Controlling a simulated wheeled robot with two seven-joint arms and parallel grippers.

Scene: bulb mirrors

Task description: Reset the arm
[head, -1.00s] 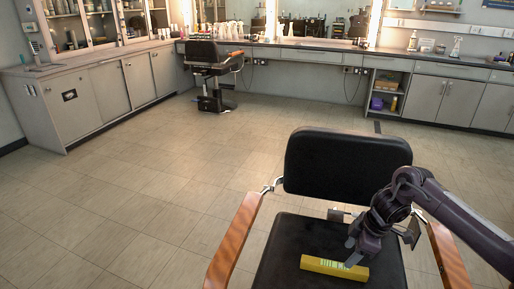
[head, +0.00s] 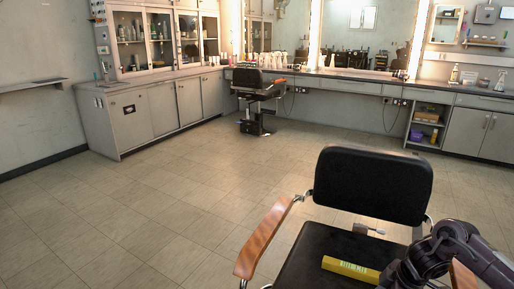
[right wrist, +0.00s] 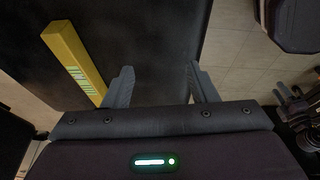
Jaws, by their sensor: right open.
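A long yellow box (head: 350,270) with green-and-white markings lies on the black seat of the near salon chair (head: 318,245). My right arm comes in at the lower right of the head view, over the right side of that chair. In the right wrist view my right gripper (right wrist: 160,82) is open, with its two fingers apart and nothing between them. The yellow box (right wrist: 75,62) lies to the left of the fingers there, apart from them or just beside the left one. My left gripper is not in view.
The chair's black backrest (head: 373,187) and wooden left armrest (head: 265,238) stand near my right arm. The tiled floor (head: 150,215) to the left is clear. A second chair (head: 256,95), grey cabinets (head: 160,115) and a mirror counter line the back.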

